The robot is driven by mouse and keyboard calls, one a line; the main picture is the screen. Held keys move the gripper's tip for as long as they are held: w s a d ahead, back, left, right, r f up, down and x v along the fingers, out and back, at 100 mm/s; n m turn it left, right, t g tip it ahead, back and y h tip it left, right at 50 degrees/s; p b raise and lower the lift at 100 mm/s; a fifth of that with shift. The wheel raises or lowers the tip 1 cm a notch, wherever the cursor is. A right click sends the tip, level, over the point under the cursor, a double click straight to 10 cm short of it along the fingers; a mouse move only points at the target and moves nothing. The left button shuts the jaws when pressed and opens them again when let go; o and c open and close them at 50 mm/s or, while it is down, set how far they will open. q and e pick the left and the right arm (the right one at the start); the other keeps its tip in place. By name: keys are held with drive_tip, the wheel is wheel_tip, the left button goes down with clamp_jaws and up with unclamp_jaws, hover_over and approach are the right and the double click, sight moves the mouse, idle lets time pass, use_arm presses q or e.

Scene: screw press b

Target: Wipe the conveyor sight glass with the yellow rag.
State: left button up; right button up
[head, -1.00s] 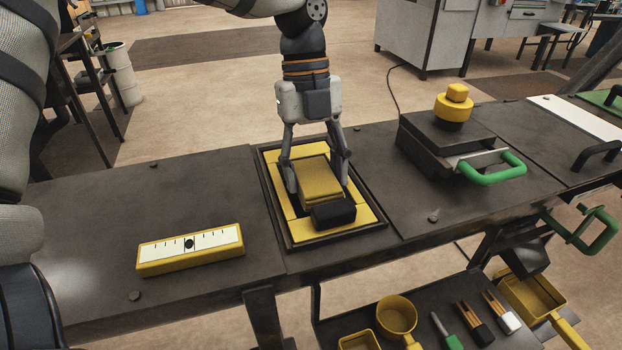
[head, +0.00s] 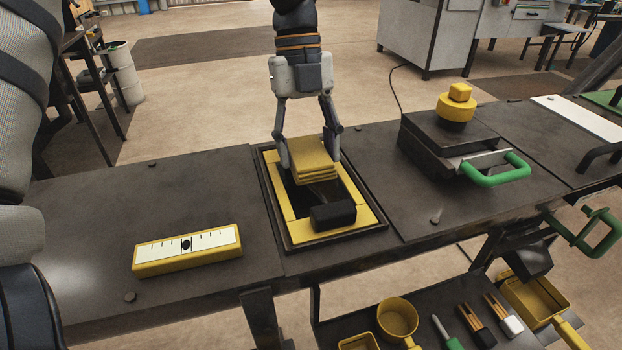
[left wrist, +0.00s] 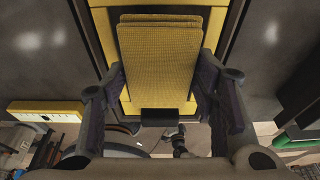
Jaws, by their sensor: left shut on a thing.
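The yellow rag (head: 315,160) is a folded, layered pad held between the fingers of my left gripper (head: 309,163). In the left wrist view the rag (left wrist: 160,62) fills the space between both fingers of the gripper (left wrist: 163,75). The rag is above a yellow-edged rectangular frame (head: 368,216) set in the bench top, with a dark inside that looks like the sight glass. The rag hides the far part of this frame. Whether the rag touches anything below is hard to tell. My right gripper is not in view.
A black block (head: 333,217) sits at the frame's near side. A yellow level-like gauge (head: 187,250) lies to the left. A dark plate with a yellow knob (head: 458,103) and green handle (head: 497,169) stands to the right. A lower shelf holds yellow cups and brushes.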

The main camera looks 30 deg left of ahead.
use_arm(q)
drive_tip(key=shift+f, duration=0.5)
drive_tip(key=shift+r, duration=2.3)
drive_tip(key=shift+f, duration=0.1)
